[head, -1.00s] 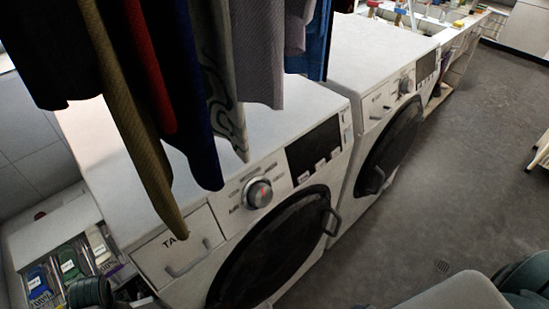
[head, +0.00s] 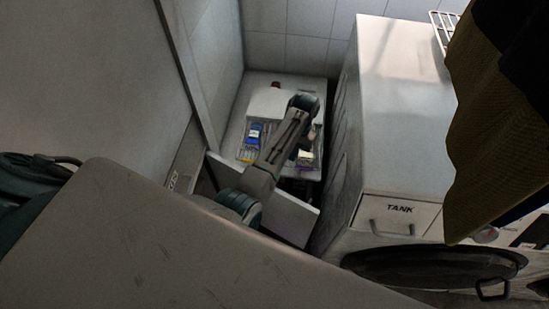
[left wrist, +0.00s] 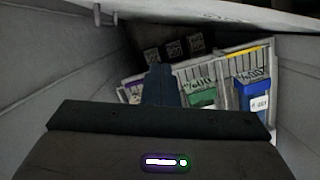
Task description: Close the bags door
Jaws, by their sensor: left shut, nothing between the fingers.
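A white panel (head: 285,212), which looks like an open door, stands out in the gap between the left wall and the washing machine. A small label (head: 173,182) on the edge left of it is too blurred to read. My left arm crosses over the panel, with its gripper (head: 303,140) near the small cabinet behind; the fingers are hard to make out in the head view. In the left wrist view my left gripper (left wrist: 158,72) is shut and empty, in front of a green pack (left wrist: 201,95) and a blue pack (left wrist: 252,98). My right gripper is not in view.
A white washing machine (head: 408,115) with a TANK drawer (head: 396,216) stands close on the right. Clothes (head: 495,130) hang at the far right. The left wall (head: 95,80) leaves a narrow gap.

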